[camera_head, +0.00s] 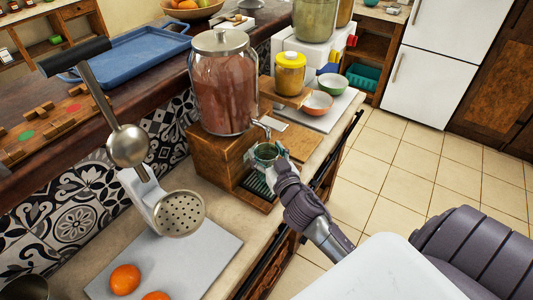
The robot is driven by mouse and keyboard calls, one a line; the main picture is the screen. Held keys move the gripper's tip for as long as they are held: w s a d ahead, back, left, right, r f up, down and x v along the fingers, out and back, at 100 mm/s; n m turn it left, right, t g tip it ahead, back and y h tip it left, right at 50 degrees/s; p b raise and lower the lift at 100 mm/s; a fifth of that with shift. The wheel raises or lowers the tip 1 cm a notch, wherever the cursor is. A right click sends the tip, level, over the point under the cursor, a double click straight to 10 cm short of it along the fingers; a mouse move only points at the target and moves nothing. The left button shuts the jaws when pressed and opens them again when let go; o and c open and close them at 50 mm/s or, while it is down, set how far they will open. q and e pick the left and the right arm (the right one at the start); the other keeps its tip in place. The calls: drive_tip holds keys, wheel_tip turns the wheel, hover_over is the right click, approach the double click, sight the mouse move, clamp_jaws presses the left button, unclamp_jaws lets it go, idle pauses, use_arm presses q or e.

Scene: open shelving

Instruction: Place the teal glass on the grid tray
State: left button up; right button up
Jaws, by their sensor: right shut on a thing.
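The teal glass (265,152) is upright under the tap of the large drink dispenser (224,90). My right gripper (276,165) is shut on the glass from the right and hides part of it. The dark grid tray (256,184) lies at the foot of the dispenser's wooden stand, just below the glass in the picture. I cannot tell whether the glass's base touches the tray, as the gripper covers that spot. My left gripper is not in view.
The metal tap (262,128) is just above the glass. The wooden stand (215,158) rises behind. Bowls (318,102) and a yellow-lidded jar (290,73) stand farther back. A white board (170,262) with oranges (125,279) and a citrus press (178,212) are nearer, left.

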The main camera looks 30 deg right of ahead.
drive_tip(key=shift+f, duration=0.5)
drive_tip(key=shift+f, duration=0.1)
drive_tip(key=o, duration=1.4)
drive_tip(key=shift+r, duration=0.25)
drive_tip(key=b+v, duration=0.3)
drive_tip(key=v, duration=0.9)
